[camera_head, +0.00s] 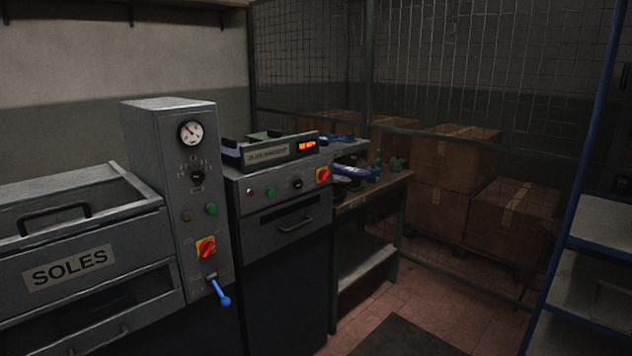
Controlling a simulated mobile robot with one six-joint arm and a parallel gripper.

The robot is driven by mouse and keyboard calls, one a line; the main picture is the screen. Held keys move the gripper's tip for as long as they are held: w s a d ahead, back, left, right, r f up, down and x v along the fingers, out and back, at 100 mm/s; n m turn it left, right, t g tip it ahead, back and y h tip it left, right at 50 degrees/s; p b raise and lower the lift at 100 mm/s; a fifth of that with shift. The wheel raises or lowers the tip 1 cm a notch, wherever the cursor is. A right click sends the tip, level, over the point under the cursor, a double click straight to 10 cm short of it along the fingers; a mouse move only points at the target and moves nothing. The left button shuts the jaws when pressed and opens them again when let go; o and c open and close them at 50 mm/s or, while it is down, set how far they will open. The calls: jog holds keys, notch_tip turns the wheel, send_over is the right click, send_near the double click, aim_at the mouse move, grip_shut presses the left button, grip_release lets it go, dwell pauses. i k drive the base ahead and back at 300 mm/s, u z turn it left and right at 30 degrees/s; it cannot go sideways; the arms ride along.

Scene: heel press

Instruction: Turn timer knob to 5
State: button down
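A black knob (197,177) with small markings around it sits on the front of the grey control column (160,175), below a round white gauge (191,133). Its pointer and numbers are too small to read. A second black knob (297,183) is on the front of the neighbouring grey machine (262,226). I cannot tell from any label which knob is the timer. My gripper is not in view.
Below the first knob are a green button (211,209), a red-yellow switch (205,247) and a blue-handled lever (220,292) that sticks out. A SOLES drawer unit (85,220) stands left. A workbench (380,188) and boxes (510,218) stand right; blue shelving (600,230) borders the floor.

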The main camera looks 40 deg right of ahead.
aim_at(298, 184)
jog(key=z, duration=1.05)
jog(key=k, duration=0.95)
jog(key=i, duration=0.95)
jog(key=z, duration=0.05)
